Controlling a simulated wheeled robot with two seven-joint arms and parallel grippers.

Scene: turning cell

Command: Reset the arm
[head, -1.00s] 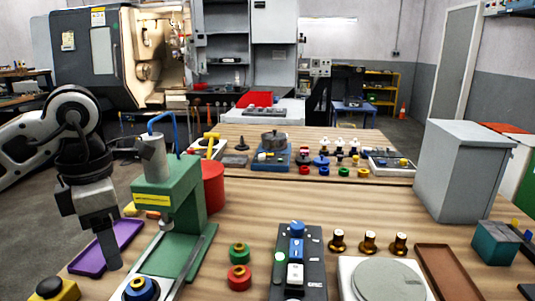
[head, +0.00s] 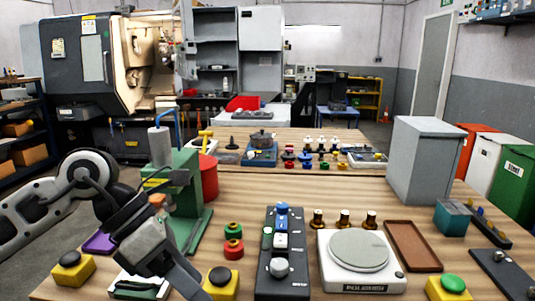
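My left arm comes in from the left edge of the head view. Its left gripper (head: 192,286) hangs over the near left part of the bench, tilted down and to the right. It is in front of the green press (head: 187,205) and hides part of its base. Its fingers look dark and overlap from this angle, so I cannot tell whether they are open or shut. I see nothing clearly held in it. My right gripper is not in view.
Close to the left gripper are a yellow box with a black button (head: 221,282), another such box (head: 72,270) and a purple tray (head: 99,243). A control panel (head: 281,255), a scale (head: 360,262) and a brown tray (head: 413,246) stand to the right. A grey cabinet (head: 425,160) stands farther right.

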